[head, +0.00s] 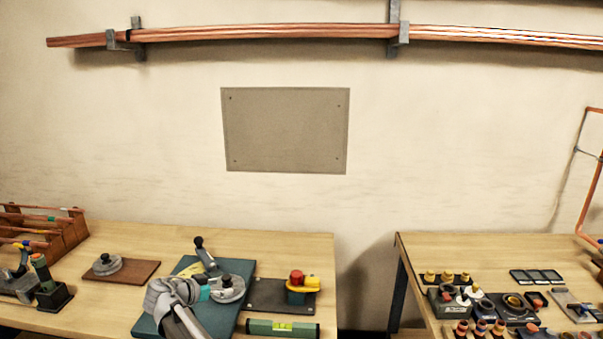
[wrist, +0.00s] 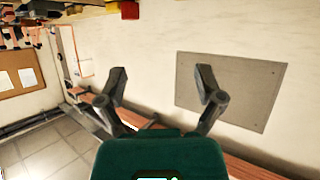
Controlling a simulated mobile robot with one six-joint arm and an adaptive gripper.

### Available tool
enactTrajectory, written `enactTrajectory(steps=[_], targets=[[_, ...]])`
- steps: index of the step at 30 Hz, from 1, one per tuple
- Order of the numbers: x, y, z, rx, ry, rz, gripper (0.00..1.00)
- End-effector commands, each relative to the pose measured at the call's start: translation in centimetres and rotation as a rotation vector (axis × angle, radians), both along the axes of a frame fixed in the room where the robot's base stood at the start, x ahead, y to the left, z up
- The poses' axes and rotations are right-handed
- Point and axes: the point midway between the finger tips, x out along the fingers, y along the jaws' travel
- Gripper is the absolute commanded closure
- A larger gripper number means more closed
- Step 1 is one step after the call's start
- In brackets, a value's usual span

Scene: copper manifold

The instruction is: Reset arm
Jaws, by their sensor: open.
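My gripper (wrist: 162,82) shows in the wrist view with its two dark grey fingers spread wide apart. Nothing is between the fingers, and I see only the wall and room beyond them. A dark green part of my gripper fills the bottom middle of that view. In the head view a grey rounded part, which looks like my arm, stands in front of the left bench; I cannot make out the fingers there.
The left wooden bench (head: 120,235) holds a teal mat (head: 145,322), a red and yellow device (head: 298,283) and a green level (head: 283,328). The right bench (head: 470,245) carries several fittings. Copper pipes (head: 260,33) run along the wall above a grey panel (head: 285,130). A gap separates the benches.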

Motion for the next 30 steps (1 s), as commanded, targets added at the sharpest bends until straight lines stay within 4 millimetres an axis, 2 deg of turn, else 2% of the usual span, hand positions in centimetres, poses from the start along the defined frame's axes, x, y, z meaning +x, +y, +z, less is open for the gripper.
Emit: enactTrajectory(steps=[11,14,20,24,30], targets=[[0.0,-6.3,-2.5,-0.013,0.164,-0.016,0.14],[-0.2,-9.1,-3.6,-0.014,0.235,-0.019,0.14],[-1.2,-15.8,-6.3,0.002,0.424,-0.008,0.14],[-2.4,-20.2,-8.2,0.027,0.555,0.015,0.14],[-4.6,-25.8,-10.5,0.082,0.721,0.074,0.14]])
